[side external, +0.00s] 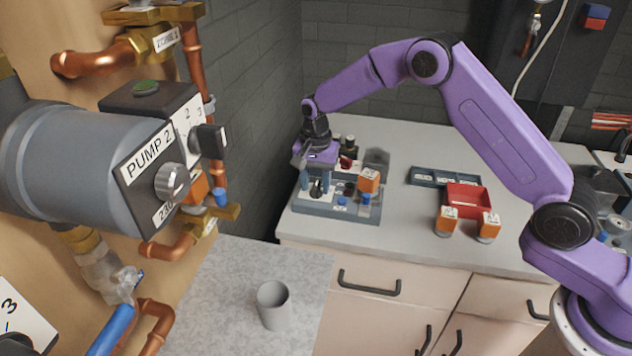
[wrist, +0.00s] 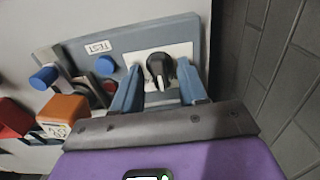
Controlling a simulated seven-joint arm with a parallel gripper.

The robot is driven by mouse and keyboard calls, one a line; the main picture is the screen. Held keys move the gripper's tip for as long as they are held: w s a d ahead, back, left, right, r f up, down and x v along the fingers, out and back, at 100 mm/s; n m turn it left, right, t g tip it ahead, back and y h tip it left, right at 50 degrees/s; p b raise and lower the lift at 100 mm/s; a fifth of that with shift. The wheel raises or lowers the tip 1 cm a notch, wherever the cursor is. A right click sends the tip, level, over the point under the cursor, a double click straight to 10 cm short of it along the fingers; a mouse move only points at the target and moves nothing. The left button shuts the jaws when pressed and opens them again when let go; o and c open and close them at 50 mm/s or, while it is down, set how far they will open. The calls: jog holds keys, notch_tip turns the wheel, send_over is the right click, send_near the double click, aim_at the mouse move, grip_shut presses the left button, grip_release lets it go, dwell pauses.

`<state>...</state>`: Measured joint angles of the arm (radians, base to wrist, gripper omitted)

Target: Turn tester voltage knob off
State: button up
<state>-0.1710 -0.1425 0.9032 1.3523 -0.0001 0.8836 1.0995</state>
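The tester is a blue-grey box (wrist: 125,52) with a TEST label, and it also sits on the counter in the side external view (side external: 338,212). Its black voltage knob (wrist: 160,69) sits on a white plate, with a white mark on its front; it also shows small and dark in the side external view (side external: 316,189). My gripper (wrist: 158,82) points down at the tester, with one blue finger on each side of the knob. Visible gaps separate the fingers from the knob. The gripper is open, and it also shows over the tester's left end in the side external view (side external: 316,183).
An orange block (side external: 369,180) and blue knobs (wrist: 106,66) are on the tester beside my gripper. A dark brick wall (wrist: 280,75) is close by. A grey cup (side external: 273,304) stands on the lower surface.

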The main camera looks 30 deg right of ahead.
aim_at(316, 185)
dwell(0.3)
notch_tip(316, 185, up, 17)
jog(key=shift+r, duration=0.2)
dwell(0.4)
jog(key=s+r+n, duration=0.2)
jog(key=s+n, duration=0.8)
jog(key=s, duration=0.9)
jog(key=s+d+f+n, duration=0.2)
jog(key=s+d+n, duration=0.3)
jog(key=s, duration=0.6)
jog(key=s+d+f+n, duration=0.3)
jog(key=s+d+n, duration=0.3)
jog(key=s, duration=0.5)
jog(key=shift+s+d+f+n, duration=0.25)
jog(key=shift+s+n, duration=0.05)
jog(key=shift+s, duration=0.05)
